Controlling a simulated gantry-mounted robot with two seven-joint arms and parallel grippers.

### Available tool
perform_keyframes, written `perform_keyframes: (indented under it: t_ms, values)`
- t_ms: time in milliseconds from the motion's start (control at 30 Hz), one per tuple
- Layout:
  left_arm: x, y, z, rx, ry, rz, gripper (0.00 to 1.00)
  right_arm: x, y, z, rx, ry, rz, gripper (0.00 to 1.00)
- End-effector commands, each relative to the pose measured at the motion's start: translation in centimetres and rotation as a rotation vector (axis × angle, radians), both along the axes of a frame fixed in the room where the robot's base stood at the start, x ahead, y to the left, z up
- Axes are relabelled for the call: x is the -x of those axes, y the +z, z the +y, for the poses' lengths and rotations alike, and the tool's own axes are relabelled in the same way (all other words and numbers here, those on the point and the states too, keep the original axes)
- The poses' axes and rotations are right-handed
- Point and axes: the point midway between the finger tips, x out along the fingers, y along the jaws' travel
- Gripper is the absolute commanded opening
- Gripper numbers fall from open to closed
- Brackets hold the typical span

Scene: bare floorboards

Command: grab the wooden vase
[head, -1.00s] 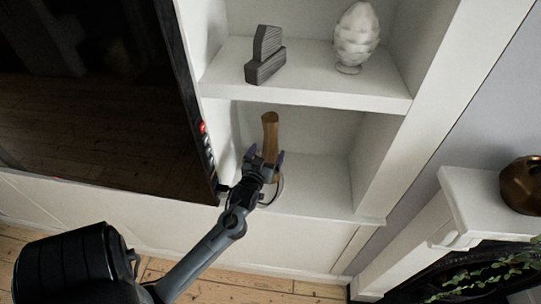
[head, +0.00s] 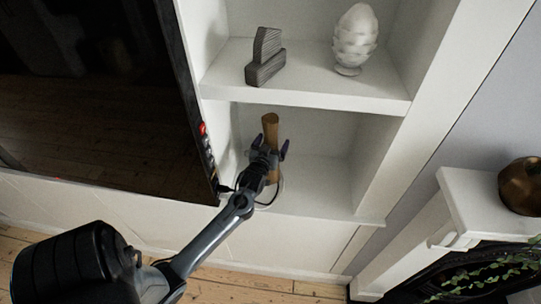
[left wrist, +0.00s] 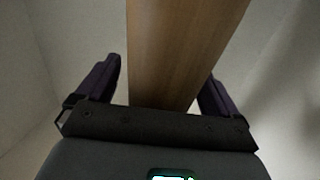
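The wooden vase (head: 270,127) is a tall, slim brown piece standing in the lower shelf compartment. In the head view my left gripper (head: 270,147) is in front of it and hides part of its body. In the left wrist view the vase (left wrist: 182,50) fills the middle, between the two purple-padded fingers of my left gripper (left wrist: 158,85). The fingers are open, one on each side; a gap shows at the left finger, and the right finger is close to the wood. My right gripper is not in view.
The white shelf board (head: 310,91) is above the compartment, holding a grey ornament (head: 265,58) and a white cone-shaped ornament (head: 356,40). A black television (head: 95,100) borders the left side. A bronze pot (head: 522,186) stands on the mantel at right. The compartment's right side is free.

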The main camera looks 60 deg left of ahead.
Motion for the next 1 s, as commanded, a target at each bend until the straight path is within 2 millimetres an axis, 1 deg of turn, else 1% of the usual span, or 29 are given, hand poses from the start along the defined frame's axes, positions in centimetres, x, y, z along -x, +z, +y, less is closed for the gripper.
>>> perform_keyframes:
  t_ms: [33,67,500,533,800,1000]
  values:
    - [0.0,0.0,0.0,0.000,0.000,0.000,0.86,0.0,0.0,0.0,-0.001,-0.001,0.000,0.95]
    - [0.0,0.0,0.0,0.000,0.000,0.000,0.82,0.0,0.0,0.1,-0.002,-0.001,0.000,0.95]
    - [0.0,0.2,0.0,-0.002,0.000,-0.004,0.14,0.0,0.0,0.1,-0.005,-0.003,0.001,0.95]
    - [0.0,0.2,0.0,-0.002,0.000,-0.004,0.10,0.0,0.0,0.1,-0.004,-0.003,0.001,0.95]
    - [0.0,0.4,0.0,-0.002,0.000,-0.004,0.10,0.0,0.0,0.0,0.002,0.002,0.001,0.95]
    - [0.0,1.6,0.0,-0.003,0.000,-0.005,0.10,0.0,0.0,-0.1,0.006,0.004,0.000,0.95]
